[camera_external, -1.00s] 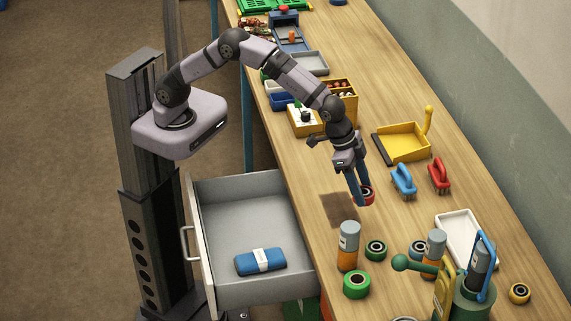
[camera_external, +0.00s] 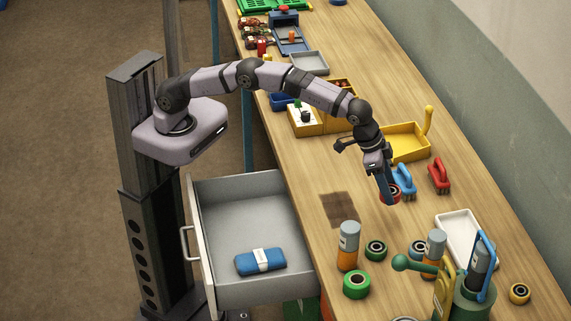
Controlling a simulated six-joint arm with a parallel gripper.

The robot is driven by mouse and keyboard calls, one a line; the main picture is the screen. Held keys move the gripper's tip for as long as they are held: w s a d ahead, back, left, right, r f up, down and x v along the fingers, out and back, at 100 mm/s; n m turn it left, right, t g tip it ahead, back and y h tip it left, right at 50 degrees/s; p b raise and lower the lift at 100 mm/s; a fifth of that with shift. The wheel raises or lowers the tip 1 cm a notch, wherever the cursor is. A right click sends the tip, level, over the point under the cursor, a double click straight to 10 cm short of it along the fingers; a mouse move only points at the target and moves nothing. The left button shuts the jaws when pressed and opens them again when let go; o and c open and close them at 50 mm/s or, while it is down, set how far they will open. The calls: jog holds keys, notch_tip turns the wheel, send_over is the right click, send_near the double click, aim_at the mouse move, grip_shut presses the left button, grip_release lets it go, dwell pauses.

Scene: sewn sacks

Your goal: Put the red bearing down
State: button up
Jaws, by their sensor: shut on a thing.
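The red bearing (camera_external: 398,191) is a small ring with a dark centre, at the lower end of my gripper (camera_external: 390,194). My gripper is shut on it, with the fingers pointing down and covering part of it. It is close above or at the wooden bench top, just left of the blue-handled brush; whether it touches the wood I cannot tell.
A blue brush (camera_external: 406,178) is close on the right, with a red brush (camera_external: 439,176) beyond. A yellow dustpan (camera_external: 408,143) lies behind. Bare wood around a brown patch (camera_external: 338,209) is clear.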

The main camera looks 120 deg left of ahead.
jog(key=shift+f+p, duration=1.5)
jog(key=shift+f, duration=2.95)
jog(key=shift+f, duration=0.2)
jog(key=o, duration=1.4)
jog(key=shift+r, duration=0.1)
jog(key=shift+r, duration=0.15)
jog(key=b+v, duration=0.3)
jog(key=v, duration=0.9)
jog(key=shift+b, duration=0.4)
